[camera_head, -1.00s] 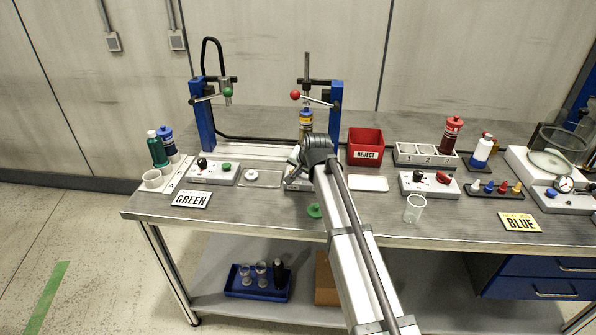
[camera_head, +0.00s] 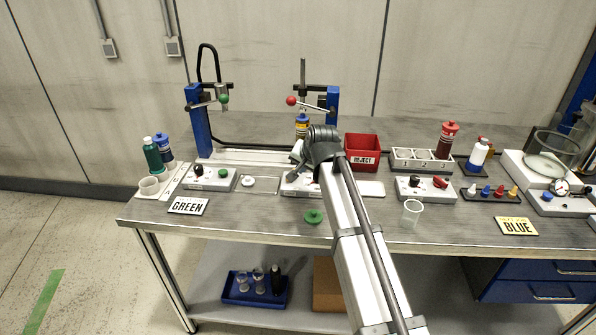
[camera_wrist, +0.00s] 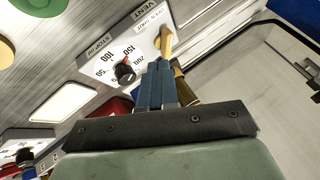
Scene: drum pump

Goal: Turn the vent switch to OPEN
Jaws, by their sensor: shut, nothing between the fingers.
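The control box (camera_wrist: 120,50) with the VENT label fills the upper middle of the wrist view. A tan-yellow vent switch (camera_wrist: 166,40) stands at its right edge; I cannot read its position marks clearly. A black dial knob (camera_wrist: 124,72) sits beside it on a numbered scale. My gripper (camera_wrist: 159,66) is shut and empty. Its fingertips are just below the switch in the picture, at or very near it; I cannot tell if they touch. In the head view the box (camera_head: 300,188) is partly hidden behind my arm, and the switch is hidden.
A green cap (camera_head: 314,216) lies on the bench in front of the box. The red REJECT bin (camera_head: 362,152) and another control box (camera_head: 425,189) are to the right. A press with a red-knobbed lever (camera_head: 291,101) stands behind. A clear cup (camera_head: 412,212) stands near the front edge.

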